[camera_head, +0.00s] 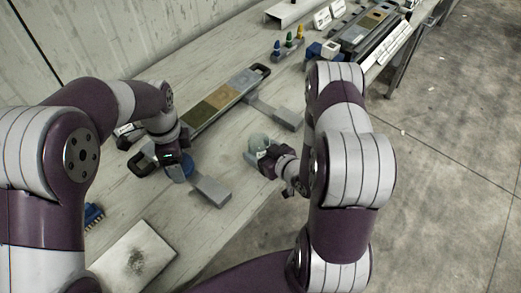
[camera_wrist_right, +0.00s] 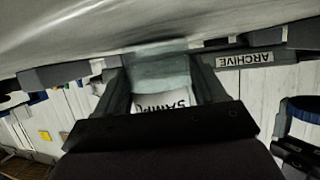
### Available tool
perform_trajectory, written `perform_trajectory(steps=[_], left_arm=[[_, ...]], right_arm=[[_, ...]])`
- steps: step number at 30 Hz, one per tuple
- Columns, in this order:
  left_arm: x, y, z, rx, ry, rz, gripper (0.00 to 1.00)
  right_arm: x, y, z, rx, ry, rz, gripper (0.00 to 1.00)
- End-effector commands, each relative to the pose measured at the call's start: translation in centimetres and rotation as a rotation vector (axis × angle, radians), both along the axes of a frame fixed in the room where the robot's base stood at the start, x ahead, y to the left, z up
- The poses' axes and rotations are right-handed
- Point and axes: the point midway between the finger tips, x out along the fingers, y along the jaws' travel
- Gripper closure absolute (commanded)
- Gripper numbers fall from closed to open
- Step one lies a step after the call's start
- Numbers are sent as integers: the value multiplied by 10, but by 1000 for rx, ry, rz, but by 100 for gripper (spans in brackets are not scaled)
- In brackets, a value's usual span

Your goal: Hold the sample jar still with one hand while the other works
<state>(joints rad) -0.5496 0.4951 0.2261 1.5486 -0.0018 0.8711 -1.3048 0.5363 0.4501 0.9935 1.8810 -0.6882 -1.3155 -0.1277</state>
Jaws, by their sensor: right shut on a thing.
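The sample jar (camera_head: 258,142) is a pale green, see-through jar near the front edge of the table. My right gripper (camera_head: 264,155) is shut on it. In the right wrist view the jar (camera_wrist_right: 160,72) sits between the two fingers (camera_wrist_right: 162,90), its white label partly readable and upside down. My left gripper (camera_head: 180,168) is low over the table, left of the jar, beside a round blue thing (camera_head: 180,173). The left fingers are mostly hidden, so I cannot tell whether they hold it.
A long core tray (camera_head: 197,122) with coloured sections lies behind both grippers. Grey blocks (camera_head: 211,190) (camera_head: 273,111) lie near it. A blue brush (camera_head: 93,215) and smudged white board (camera_head: 133,256) are at front left. Small coloured bottles (camera_head: 288,43) and another tray (camera_head: 345,38) stand farther back.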

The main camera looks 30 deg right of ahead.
Motion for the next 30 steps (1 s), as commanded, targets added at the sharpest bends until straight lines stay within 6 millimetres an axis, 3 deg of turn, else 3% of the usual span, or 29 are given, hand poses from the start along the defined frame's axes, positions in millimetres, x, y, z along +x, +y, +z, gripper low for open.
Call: perform_trajectory(steps=[5, 6, 7, 19, 23, 30], left_arm=[[0, 0, -5, 0, 0, 0, 63], [0, 0, -3, 0, 0, 0, 63], [0, 0, -3, 0, 0, 0, 63], [0, 0, 0, 0, 0, 0, 63], [0, 0, -1, 0, 0, 0, 63], [0, 0, -1, 0, 0, 0, 63]], right_arm=[[0, 0, -5, 0, 0, 0, 100], [0, 0, -3, 0, 0, 0, 17], [0, 0, -3, 0, 0, 0, 7], [-4, -2, 2, 0, 1, -2, 4], [-25, -7, 11, 1, 0, -6, 4], [-80, -18, 35, 1, 0, -10, 4]])
